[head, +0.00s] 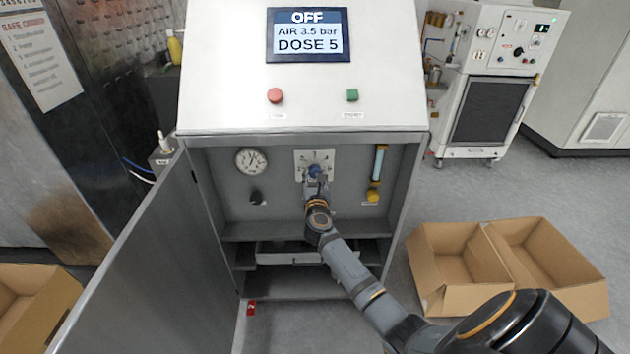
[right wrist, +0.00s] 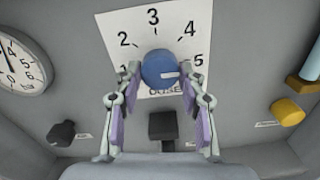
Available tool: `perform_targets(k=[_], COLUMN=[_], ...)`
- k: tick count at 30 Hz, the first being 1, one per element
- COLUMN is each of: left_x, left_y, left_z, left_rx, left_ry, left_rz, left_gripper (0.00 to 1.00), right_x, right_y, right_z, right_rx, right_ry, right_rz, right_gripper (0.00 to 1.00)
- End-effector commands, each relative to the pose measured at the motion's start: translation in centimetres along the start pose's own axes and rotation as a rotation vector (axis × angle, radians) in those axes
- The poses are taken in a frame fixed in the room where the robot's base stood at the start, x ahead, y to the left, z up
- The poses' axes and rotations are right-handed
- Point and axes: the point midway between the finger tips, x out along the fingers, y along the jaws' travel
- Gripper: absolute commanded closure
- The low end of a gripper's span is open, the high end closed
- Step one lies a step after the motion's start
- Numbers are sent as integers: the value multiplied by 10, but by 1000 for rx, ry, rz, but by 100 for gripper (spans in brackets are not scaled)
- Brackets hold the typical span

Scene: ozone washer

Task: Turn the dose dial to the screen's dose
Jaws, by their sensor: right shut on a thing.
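The screen (head: 308,35) on the sloped panel reads OFF, AIR 3.5 bar, DOSE 5. The dose dial (head: 314,170) is a blue round knob on a white scale plate inside the open cabinet. The plate (right wrist: 155,22) shows 2, 3, 4 and 5 clearly; the 1 is partly hidden by a finger. My right gripper (right wrist: 160,80) is shut on the knob, one finger at each side. My left gripper is not in view.
A pressure gauge (head: 251,161) and a black knob (head: 257,197) are left of the dial. The cabinet door (head: 150,265) stands open at the left. Cardboard boxes (head: 505,265) lie on the floor at right.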

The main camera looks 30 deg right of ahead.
Motion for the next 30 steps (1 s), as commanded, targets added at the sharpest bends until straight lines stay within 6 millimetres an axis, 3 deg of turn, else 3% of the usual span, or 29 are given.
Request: perform_targets(k=[12,29,30], left_x=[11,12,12], left_y=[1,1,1], left_z=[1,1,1], left_rx=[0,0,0], left_ry=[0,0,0], left_rz=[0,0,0], left_gripper=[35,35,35], right_x=[0,0,0], right_y=[0,0,0], right_z=[-1,0,0], right_rx=[175,201,201], right_ry=[0,0,0], right_rz=[-1,-1,-1], right_gripper=[92,91,55])
